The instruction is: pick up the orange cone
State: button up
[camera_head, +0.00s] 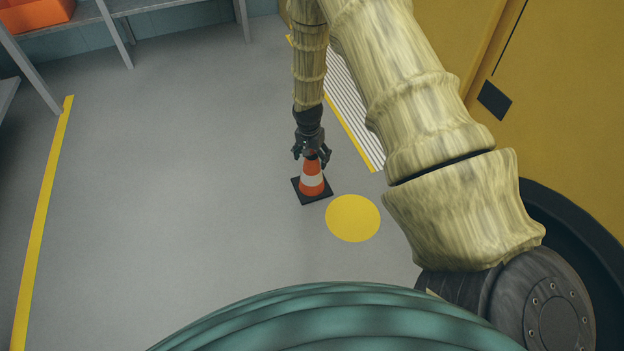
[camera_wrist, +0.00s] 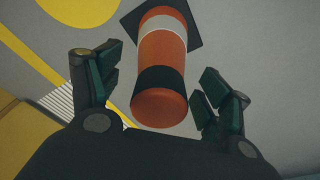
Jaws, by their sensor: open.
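The orange cone (camera_head: 311,185) stands upright on the grey floor in the head view, with a white band and a dark square base. My gripper (camera_head: 312,155) is right at its top, with fingers spread on both sides. In the wrist view the cone (camera_wrist: 162,70) points toward the camera, its rounded orange tip above a dark shadow-like band. The open fingers of my gripper (camera_wrist: 165,98) lie left and right of the tip. I see gaps between the fingers and the cone in that view. In the head view the fingers partly hide the cone's top.
A yellow floor disc (camera_head: 353,218) lies just right of the cone. A yellow wall or vehicle side (camera_head: 560,110) stands at the right, with a ribbed white strip (camera_head: 350,105) beside it. Metal shelving (camera_head: 115,30) with an orange bin (camera_head: 35,14) is at upper left. The left floor is clear.

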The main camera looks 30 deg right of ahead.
notch_tip(320, 180, down, 3)
jog(key=shift+w+d+r+b, duration=0.1)
jog(key=shift+d+b, duration=0.05)
jog(key=shift+b, duration=0.4)
jog(key=shift+r, duration=0.1)
grip_shut()
